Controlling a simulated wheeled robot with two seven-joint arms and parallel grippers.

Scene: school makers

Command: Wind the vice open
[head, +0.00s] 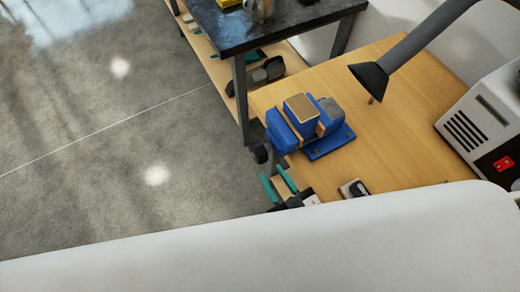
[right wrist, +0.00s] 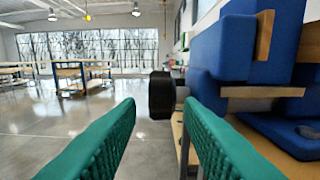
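The blue vice (head: 332,108) stands on the wooden bench near its left edge, with tan strips at its jaws and a tan-topped block (head: 301,107) among them. How far apart the jaws are I cannot tell. The vice's blue body also fills the upper right of the right wrist view (right wrist: 222,50). Its black handle end (head: 261,152) sticks out past the bench edge; it shows in the right wrist view (right wrist: 161,95) too. My right gripper (head: 278,181) is open and empty, its teal fingers short of the handle, which appears between them. My left gripper is not in view.
A lamp (head: 369,78) hangs over the wooden bench (head: 400,135). A grey machine with a red switch (head: 503,164) stands at right. A small black-and-pale item (head: 354,188) lies near the front. A dark table (head: 280,25) stands behind; open floor lies left.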

